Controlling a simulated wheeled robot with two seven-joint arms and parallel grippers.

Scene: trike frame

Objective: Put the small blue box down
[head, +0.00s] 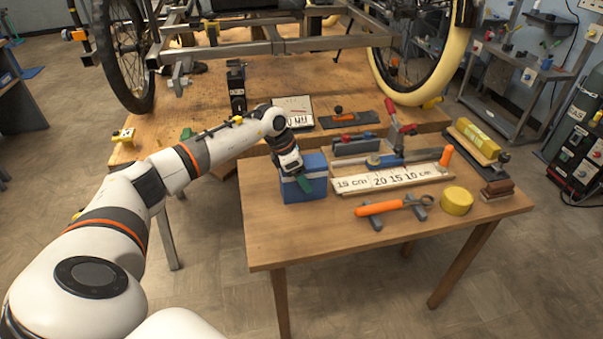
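The small blue box (304,192), with a pale stripe across its front, is upright at the back left of the small wooden table (300,237). It looks level; I cannot tell whether its base touches the tabletop or hangs just above it. My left gripper (294,174) comes from the upper left and is right at the top of the box. A dark green piece shows against the box's front there. The fingers are mostly hidden, so their grip is unclear. My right gripper is not in view.
Right of the box lie a white ruler board (390,179), an orange-handled tool (380,207) and a yellow round tin (456,201). A larger workbench (270,78) with the trike frame (260,46) stands behind. The small table's front left is bare.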

